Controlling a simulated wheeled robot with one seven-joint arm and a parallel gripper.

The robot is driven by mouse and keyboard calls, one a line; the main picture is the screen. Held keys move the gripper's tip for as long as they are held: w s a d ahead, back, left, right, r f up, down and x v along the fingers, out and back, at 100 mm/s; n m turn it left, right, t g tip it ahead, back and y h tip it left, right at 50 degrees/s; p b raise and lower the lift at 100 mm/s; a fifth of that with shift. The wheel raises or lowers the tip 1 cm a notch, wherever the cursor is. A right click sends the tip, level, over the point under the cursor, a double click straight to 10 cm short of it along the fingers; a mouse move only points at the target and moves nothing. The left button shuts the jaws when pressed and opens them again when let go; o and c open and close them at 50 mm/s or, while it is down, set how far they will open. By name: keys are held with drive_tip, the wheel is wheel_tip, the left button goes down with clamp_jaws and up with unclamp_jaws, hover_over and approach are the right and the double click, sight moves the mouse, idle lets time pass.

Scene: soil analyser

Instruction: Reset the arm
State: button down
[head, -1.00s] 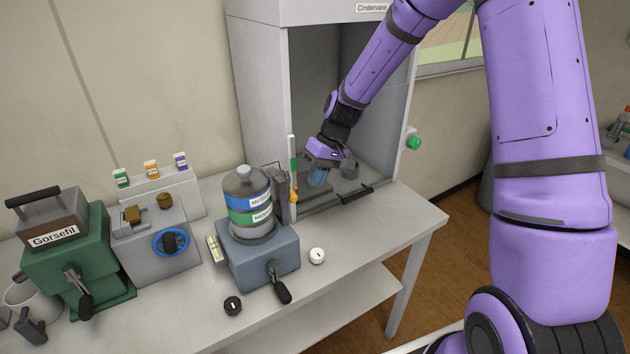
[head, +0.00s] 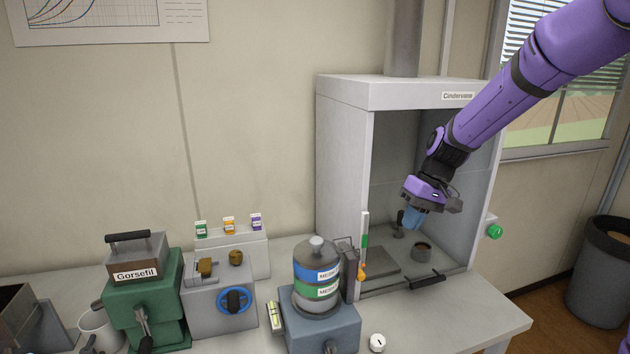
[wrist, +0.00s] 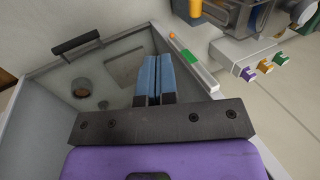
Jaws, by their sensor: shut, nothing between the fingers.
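My gripper (head: 411,219) hangs at the open front of the grey fume cabinet labelled Cindervane (head: 345,180), its blue fingers pointing down. In the wrist view the two blue fingers (wrist: 153,78) lie side by side, shut with nothing between them. A small brown-topped cup (head: 422,251) stands on the cabinet floor below and right of the fingers, apart from them. The cup also shows in the wrist view (wrist: 82,88). A flat grey plate (head: 371,262) lies on the cabinet floor to the left.
Left of the cabinet stand a sieve stack (head: 317,272) on a blue-grey base, a grey unit with a blue wheel (head: 234,301) and the green Gorsefil machine (head: 147,309). A dark handle (head: 425,281) is at the cabinet's front edge. A green knob (head: 494,231) is on its right side.

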drive_tip(key=s+d+r+t+h, duration=0.1)
drive_tip(key=s+r, duration=0.4)
drive_tip(key=s, duration=0.5)
drive_tip(key=s+d+r+m+t+h, duration=0.1)
drive_tip(key=s+r, duration=0.4)
drive_tip(key=s, duration=0.5)
drive_tip(key=s+d+r+m+t+h, duration=0.1)
drive_tip(key=s+r+t, duration=0.3)
drive_tip(key=s, duration=0.6)
drive_tip(key=shift+s+d+r+h, duration=0.15)
drive_tip(key=shift+d+r+h, duration=0.1)
drive_tip(key=shift+r+h, duration=0.55)
